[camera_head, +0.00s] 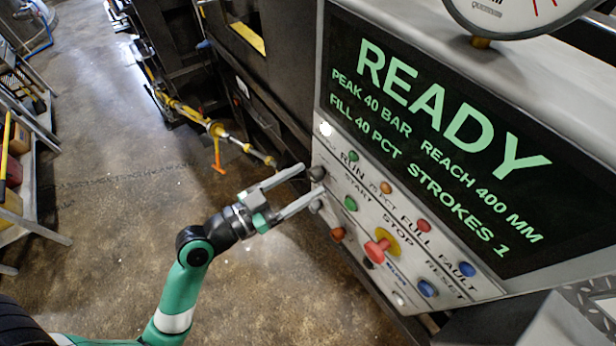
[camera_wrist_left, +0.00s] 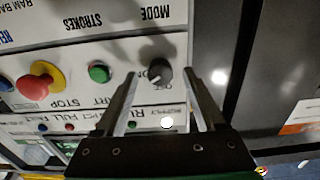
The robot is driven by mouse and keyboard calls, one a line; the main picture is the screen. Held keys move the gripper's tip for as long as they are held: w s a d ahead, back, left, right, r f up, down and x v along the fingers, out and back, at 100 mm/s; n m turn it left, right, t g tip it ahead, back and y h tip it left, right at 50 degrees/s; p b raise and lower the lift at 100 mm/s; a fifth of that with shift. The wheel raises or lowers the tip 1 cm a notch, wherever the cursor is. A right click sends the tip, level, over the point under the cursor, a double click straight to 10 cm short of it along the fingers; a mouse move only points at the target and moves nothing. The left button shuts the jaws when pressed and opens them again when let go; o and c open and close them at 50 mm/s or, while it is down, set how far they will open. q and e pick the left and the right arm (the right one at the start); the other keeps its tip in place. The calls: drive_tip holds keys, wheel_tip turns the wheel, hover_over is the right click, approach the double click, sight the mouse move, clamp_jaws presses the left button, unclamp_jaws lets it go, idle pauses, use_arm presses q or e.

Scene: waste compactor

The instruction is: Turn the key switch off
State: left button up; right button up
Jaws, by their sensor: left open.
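A dark round switch knob (camera_head: 317,173) is at the left edge of the control panel (camera_head: 345,190), beside the RUN lamp. In the left wrist view the knob (camera_wrist_left: 160,72) has a pale pointer line, with small OFF lettering beside it. A key cannot be made out. My left gripper (camera_head: 312,179) is open, its fingers reaching toward the panel. In the left wrist view its fingertips (camera_wrist_left: 161,77) stand on either side of the knob with gaps; contact cannot be seen. My right gripper is not in view.
A green START button (camera_head: 350,203), a red mushroom stop button (camera_head: 377,250) on yellow, and a blue RESET button (camera_head: 427,288) are close by. The display (camera_head: 430,130) reads READY. A white lamp (camera_head: 326,128) is lit. Open floor (camera_head: 120,200) lies left.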

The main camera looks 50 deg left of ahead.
use_arm(q)
drive_tip(key=shift+w+d, duration=0.1)
drive_tip(key=shift+w, duration=0.75)
clamp_jaws()
